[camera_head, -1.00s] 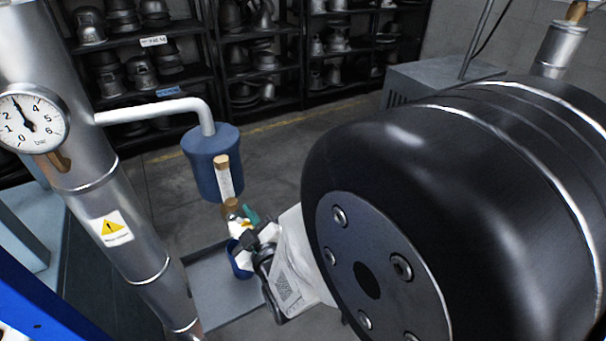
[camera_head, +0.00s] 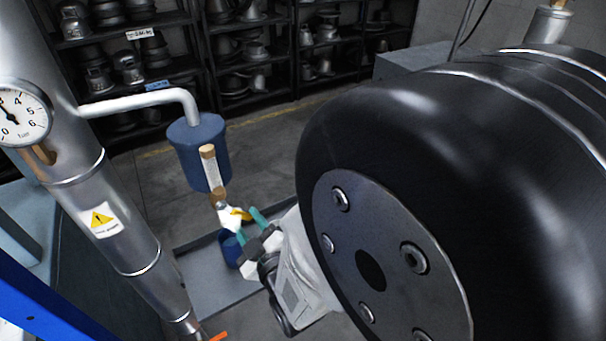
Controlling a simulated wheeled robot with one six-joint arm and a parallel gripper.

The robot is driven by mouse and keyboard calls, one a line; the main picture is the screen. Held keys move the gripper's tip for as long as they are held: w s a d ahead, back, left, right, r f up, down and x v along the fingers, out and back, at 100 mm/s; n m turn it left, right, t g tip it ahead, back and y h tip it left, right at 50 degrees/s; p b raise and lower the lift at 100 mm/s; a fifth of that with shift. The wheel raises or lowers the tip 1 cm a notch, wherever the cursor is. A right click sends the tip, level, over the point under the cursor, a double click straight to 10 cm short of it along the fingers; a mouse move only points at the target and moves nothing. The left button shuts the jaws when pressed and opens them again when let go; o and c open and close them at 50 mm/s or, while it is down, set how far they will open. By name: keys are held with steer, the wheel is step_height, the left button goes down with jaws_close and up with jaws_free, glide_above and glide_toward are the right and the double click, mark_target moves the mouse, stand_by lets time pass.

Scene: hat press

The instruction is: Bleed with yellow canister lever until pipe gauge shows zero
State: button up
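The blue canister (camera_head: 190,145) hangs from a white pipe, with a sight glass (camera_head: 211,170) on its front. A small yellow lever (camera_head: 240,213) shows below it, beside a brass fitting (camera_head: 218,196). My gripper (camera_head: 249,226) has teal fingers, spread apart, one above the other. The fingertips are close to the lever's right side; I cannot tell if they touch it. The pipe gauge (camera_head: 24,122) on the silver pipe at the left is partly cut off. Its needle points up and left, around 3, well away from 0.
A small blue cup (camera_head: 231,250) stands below the lever in a grey tray (camera_head: 205,285). A large black cylinder (camera_head: 400,130) fills the right, close to my arm. The silver pipe (camera_head: 125,235) runs down the left. Shelves of metal hat forms (camera_head: 130,65) stand behind.

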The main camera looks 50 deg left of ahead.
mark_target(245, 218)
steer(key=shift+s+d, duration=0.2)
steer(key=shift+d, duration=1.35)
steer(key=shift+c, duration=0.4)
